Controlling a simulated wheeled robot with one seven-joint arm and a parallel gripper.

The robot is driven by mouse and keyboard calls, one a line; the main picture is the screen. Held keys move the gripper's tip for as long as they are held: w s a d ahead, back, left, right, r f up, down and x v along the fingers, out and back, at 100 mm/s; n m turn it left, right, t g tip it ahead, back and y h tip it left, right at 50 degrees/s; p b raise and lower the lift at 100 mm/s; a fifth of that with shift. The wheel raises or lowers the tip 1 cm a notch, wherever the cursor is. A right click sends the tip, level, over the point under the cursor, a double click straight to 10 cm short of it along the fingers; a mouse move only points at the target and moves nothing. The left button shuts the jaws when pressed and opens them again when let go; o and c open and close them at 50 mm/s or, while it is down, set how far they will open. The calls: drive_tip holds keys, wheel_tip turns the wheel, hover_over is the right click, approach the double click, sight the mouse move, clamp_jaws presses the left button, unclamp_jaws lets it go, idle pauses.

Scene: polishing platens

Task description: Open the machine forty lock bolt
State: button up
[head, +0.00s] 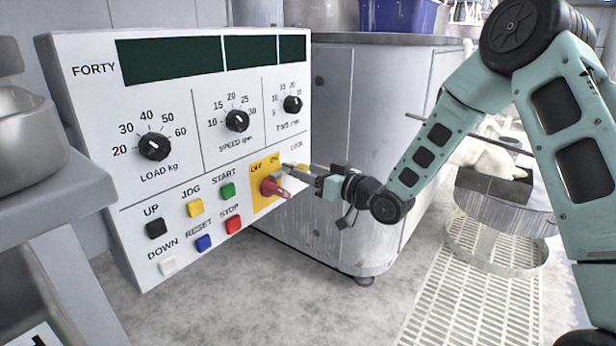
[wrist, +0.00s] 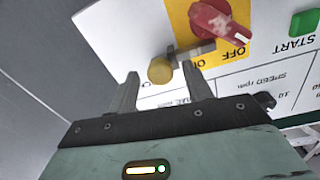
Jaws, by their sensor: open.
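The machine labelled FORTY has a white control panel (head: 95,85). A lock bolt with a round brass-yellow knob (wrist: 160,71) and a grey bar (wrist: 193,53) sits at the edge of the yellow OFF/ON plate (wrist: 182,22). The bar reaches towards the red switch handle (wrist: 222,22). My gripper (wrist: 160,76) is open, with one finger on either side of the knob and no clear grip on it. In the head view my gripper (head: 293,172) is at the panel's right part, by the red handle (head: 272,187), and the bolt is largely hidden by the fingers.
Coloured push buttons, including green START (head: 228,190) and red STOP (head: 233,224), lie left of and below the switch. Black dials (head: 237,121) are above. A grey cabinet (head: 385,110) stands behind my gripper. A metal bench (head: 30,185) is at the left.

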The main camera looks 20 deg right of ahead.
drive_tip(key=shift+w+a, duration=0.3)
drive_tip(key=shift+w, duration=0.15)
clamp_jaws()
drive_tip(key=shift+w+d+p, duration=0.25)
drive_tip(key=shift+w+d, duration=0.4)
drive_tip(key=shift+d, duration=0.3)
drive_tip(key=shift+w+d+p, duration=0.25)
drive_tip(key=shift+w+d, duration=0.4)
drive_tip(key=shift+d, duration=0.25)
unclamp_jaws()
drive_tip(key=shift+d, duration=0.1)
drive_tip(key=p+v, duration=0.4)
drive_tip(key=v, duration=1.3)
drive_tip(key=shift+s, duration=0.25)
